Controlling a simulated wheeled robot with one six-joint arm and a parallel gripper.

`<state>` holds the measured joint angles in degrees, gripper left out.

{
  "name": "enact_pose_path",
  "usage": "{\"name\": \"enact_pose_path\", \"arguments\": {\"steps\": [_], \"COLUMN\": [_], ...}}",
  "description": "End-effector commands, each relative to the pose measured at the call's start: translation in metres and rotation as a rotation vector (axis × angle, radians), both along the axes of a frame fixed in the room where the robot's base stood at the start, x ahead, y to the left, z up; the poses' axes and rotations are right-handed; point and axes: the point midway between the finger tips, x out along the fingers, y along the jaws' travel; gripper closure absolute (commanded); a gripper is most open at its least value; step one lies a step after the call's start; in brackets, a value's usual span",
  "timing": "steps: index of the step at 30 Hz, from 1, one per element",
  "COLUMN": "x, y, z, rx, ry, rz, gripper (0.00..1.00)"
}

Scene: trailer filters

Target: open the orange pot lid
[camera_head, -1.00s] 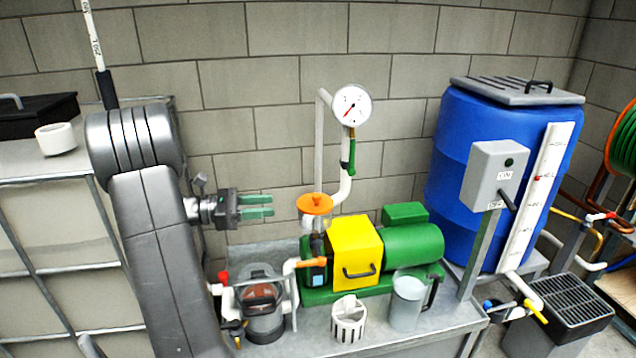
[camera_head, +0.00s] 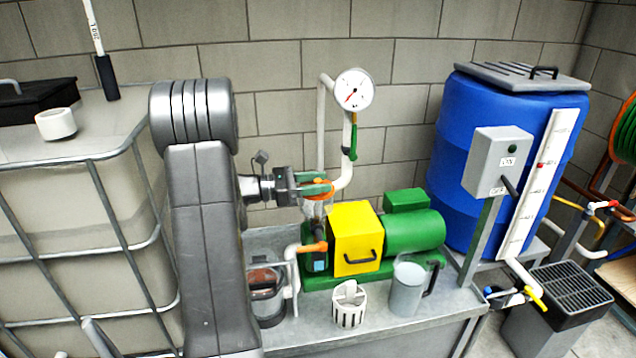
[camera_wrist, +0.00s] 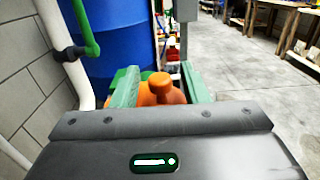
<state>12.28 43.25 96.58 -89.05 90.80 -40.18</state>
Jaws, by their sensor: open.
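The orange pot lid (camera_head: 318,191) sits on a clear pot (camera_head: 316,208) at the left end of the green pump. My gripper (camera_head: 318,183) is at the lid, coming from the left, with its green fingers level with the lid's top. In the wrist view the lid's round knob (camera_wrist: 159,84) stands between the two spread green fingers, and my gripper (camera_wrist: 160,82) is open around it. I see a gap at the right of the knob; contact on the left is hard to tell. The lid's lower part is hidden behind the gripper body.
A white pipe (camera_head: 346,172) with a pressure gauge (camera_head: 354,89) rises right behind the lid. A yellow guard (camera_head: 355,238) and green motor (camera_head: 414,232) stand to the right. A white basket (camera_head: 349,306) and clear jug (camera_head: 406,288) stand in front on the metal bench.

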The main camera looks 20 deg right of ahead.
Motion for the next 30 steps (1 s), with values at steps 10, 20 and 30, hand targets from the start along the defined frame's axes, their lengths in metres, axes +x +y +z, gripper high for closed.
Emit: {"name": "enact_pose_path", "arguments": {"steps": [10,20,30], "x": [-0.0007,-0.0007,0.0016], "y": [-0.0031,-0.0028,-0.0033], "z": [0.0001,0.0002,0.0091], "rx": [0.0,0.0,0.014], "ry": [0.0,0.0,0.058], "rz": [0.0,0.0,0.0], "gripper": [0.63,1.0,1.0]}}
